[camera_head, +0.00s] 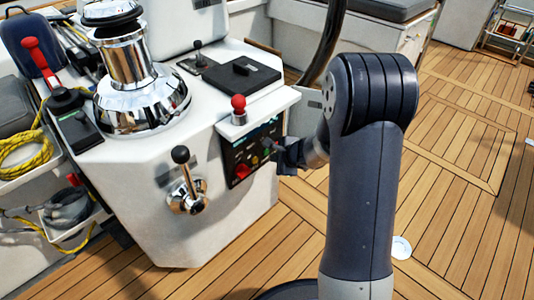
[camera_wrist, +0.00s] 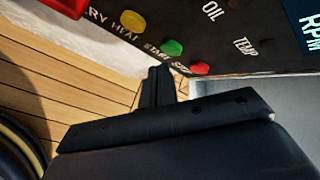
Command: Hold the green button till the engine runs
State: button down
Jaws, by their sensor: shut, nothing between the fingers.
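The green button (camera_wrist: 172,47), marked START, sits on the black engine panel (camera_wrist: 225,30) between a yellow button (camera_wrist: 131,20) and a red button (camera_wrist: 200,68). My gripper (camera_wrist: 160,72) is shut and empty, its fingertips just beside the green button in the wrist view. I cannot tell whether they touch it. In the head view the panel (camera_head: 240,152) is on the side of the white console, and my gripper (camera_head: 276,150) is at its right edge, covering part of it. The OIL and TEMP spots look dark.
A red-knobbed lever (camera_head: 238,108) stands above the panel. A black-knobbed lever (camera_head: 184,178) sticks out of the console to the left. A chrome winch (camera_head: 135,85) is on top. The teak deck (camera_head: 470,140) at right is mostly clear.

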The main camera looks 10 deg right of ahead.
jog(key=s+d+b, duration=0.1)
jog(key=s, duration=0.1)
jog(key=s+d+b, duration=0.1)
jog(key=s+d, duration=0.1)
dwell(0.3)
jog(key=w+a+p, duration=0.1)
jog(key=p, duration=0.2)
jog(key=shift+w+a+r, duration=0.1)
jog(key=shift+w+r, duration=0.1)
jog(key=s+d, duration=0.1)
jog(key=s+d+b, duration=0.1)
jog(key=s, duration=0.1)
jog(key=s+d, duration=0.1)
jog(key=shift+s+d+f+b, duration=0.15)
jog(key=shift+s+f+b, duration=0.1)
jog(key=shift+b, duration=0.1)
